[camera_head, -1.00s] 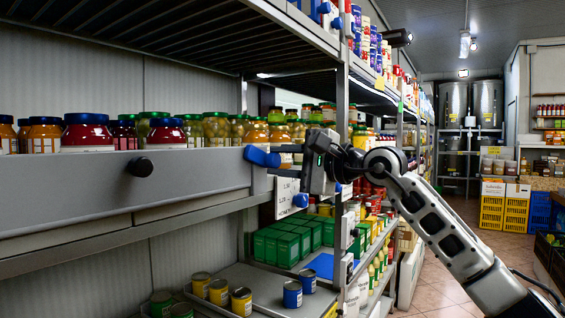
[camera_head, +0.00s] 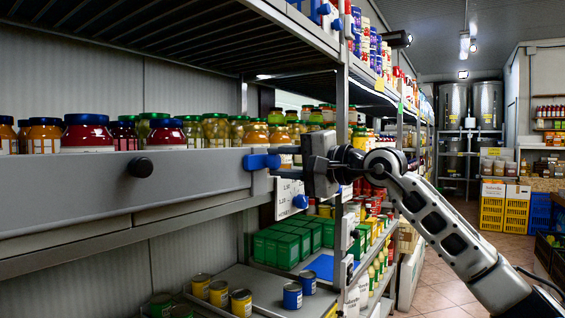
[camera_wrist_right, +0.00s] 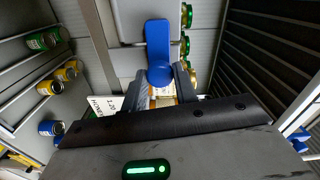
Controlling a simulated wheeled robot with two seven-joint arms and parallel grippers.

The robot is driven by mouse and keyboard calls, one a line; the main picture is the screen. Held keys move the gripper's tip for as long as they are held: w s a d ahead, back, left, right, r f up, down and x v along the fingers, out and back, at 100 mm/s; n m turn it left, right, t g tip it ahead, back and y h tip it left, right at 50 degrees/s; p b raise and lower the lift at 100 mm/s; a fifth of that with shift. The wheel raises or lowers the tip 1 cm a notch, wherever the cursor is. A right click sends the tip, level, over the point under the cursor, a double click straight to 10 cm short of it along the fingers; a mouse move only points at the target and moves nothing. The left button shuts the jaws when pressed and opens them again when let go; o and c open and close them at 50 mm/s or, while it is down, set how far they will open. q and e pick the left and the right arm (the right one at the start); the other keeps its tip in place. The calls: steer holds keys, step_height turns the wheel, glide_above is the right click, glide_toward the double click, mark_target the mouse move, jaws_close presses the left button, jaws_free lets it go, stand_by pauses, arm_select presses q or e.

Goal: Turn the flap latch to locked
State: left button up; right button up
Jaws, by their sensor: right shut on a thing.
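The blue flap latch (camera_head: 260,161) is at the right end of the long grey shelf flap (camera_head: 100,196), and its lever lies about level in the head view. My right gripper (camera_head: 290,152) is just right of it, with its fingers pointing left. In the right wrist view the latch (camera_wrist_right: 158,42) is a blue lever with a rounded end. The two fingers of my right gripper (camera_wrist_right: 165,80) are closed around that rounded end. Part of the grip is hidden by the gripper's dark body. My left gripper is not in view.
A black knob (camera_head: 140,167) sticks out of the flap. A shelf post (camera_head: 342,100) and a price card (camera_head: 290,198) are close to my right gripper. The aisle floor (camera_head: 425,292) on the right is partly clear.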

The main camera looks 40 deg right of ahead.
steer(key=o, duration=1)
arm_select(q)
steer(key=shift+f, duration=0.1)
arm_select(e)
steer(key=shift+s, duration=0.1)
steer(key=shift+s+d+f+b, duration=0.1)
steer(key=shift+s+d+b, duration=0.05)
steer(key=shift+s+b, duration=0.15)
arm_select(q)
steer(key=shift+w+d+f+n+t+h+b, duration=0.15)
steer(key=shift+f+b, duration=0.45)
steer(key=shift+b, duration=1)
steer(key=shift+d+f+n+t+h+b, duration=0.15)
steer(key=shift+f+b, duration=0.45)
steer(key=shift+b, duration=1)
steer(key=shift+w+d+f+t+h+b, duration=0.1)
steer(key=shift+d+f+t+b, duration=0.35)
steer(key=shift+b, duration=1.15)
arm_select(e)
steer(key=shift+v, duration=7.55)
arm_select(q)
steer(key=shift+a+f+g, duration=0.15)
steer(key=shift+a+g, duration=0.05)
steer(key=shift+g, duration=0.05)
